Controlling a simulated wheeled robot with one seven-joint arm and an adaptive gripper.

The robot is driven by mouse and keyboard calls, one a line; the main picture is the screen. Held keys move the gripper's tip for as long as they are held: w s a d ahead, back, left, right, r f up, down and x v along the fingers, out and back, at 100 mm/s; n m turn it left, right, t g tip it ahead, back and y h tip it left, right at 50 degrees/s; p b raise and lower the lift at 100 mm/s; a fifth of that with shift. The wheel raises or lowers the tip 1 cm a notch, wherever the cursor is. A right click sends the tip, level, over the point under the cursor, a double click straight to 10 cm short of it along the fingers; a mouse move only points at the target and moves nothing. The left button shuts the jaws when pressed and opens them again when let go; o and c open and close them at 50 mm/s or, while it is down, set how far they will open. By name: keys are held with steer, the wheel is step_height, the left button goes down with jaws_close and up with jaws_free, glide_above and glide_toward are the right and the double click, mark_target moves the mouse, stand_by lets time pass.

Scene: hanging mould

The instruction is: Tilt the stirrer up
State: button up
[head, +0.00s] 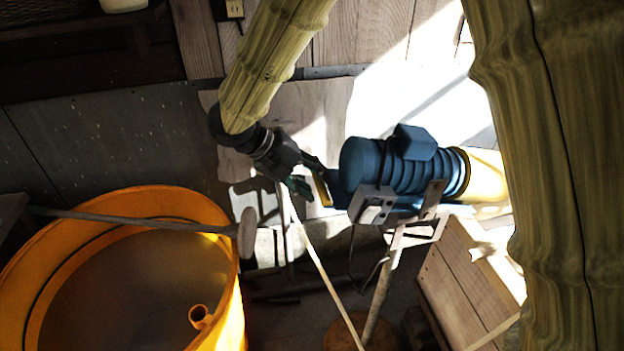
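A long grey rod with a pale round disc at its right end (140,220) lies across the top of the orange vat (225,210). A blue ribbed motor unit (400,168) sits on a metal bracket on a stand at centre right, its axis nearly level in the picture. I cannot tell for sure which of these is the stirrer. My gripper (316,184) is open, its dark fingers apart, just left of the motor unit. A small yellow piece (323,190) shows by the fingertips; whether they touch it is unclear.
A wooden crate (462,285) stands below and right of the motor unit. A thin pale pole (320,262) slants down below my gripper. A short orange pipe (201,316) shows inside the vat. Strong sunlight washes out the wall behind the motor.

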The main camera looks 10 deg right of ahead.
steer(key=shift+s+r, duration=0.15)
steer(key=shift+r, duration=0.1)
steer(key=v, duration=1.1)
steer(key=shift+a+r, duration=0.2)
steer(key=shift+a, duration=0.15)
